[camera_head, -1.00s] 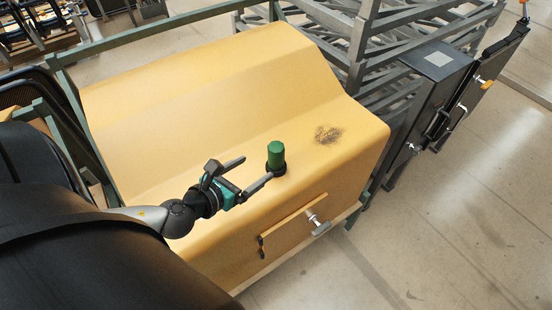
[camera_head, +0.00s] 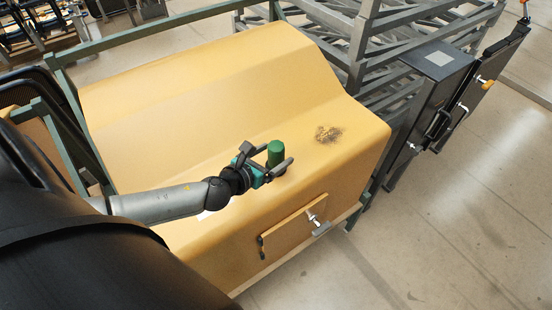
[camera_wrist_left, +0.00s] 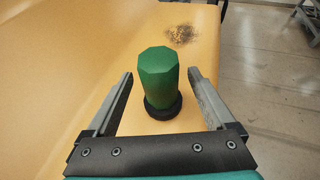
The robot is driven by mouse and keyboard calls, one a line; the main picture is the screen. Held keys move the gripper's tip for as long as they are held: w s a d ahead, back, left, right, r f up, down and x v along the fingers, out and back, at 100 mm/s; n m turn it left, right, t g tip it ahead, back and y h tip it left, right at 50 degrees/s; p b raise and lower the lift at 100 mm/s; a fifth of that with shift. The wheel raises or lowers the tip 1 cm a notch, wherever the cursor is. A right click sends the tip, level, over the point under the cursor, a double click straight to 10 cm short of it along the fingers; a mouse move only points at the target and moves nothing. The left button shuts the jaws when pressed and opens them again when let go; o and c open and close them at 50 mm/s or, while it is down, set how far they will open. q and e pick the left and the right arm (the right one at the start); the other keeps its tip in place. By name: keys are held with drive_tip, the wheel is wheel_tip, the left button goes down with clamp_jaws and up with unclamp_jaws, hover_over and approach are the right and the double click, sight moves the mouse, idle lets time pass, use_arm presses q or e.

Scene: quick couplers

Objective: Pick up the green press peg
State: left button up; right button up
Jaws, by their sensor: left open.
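The green press peg (camera_head: 275,152) stands upright in a dark round base on the yellow panel. In the left wrist view the peg (camera_wrist_left: 159,75) has an eight-sided top and sits between the two fingers, nearer their tips, with a gap on each side. My left gripper (camera_head: 279,157) is open around the peg and does not visibly touch it; its fingers also show in the left wrist view (camera_wrist_left: 160,85). The dark base (camera_wrist_left: 163,106) is partly visible below the peg. My right gripper is not in view.
The yellow panel (camera_head: 190,90) has a raised ridge and a dark speckled patch (camera_head: 328,134) beyond the peg. A grey-handled fixture (camera_head: 318,226) sits on its front face. Grey metal racks (camera_head: 400,60) and a dark box (camera_head: 435,70) stand at the right.

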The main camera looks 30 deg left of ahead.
use_arm(q)
drive_tip(key=x, duration=0.2)
drive_tip(key=b+x, duration=0.1)
drive_tip(key=x, duration=0.1)
drive_tip(key=shift+w+f, duration=0.25)
drive_tip(key=shift+f, duration=0.15)
clamp_jaws()
idle(0.5)
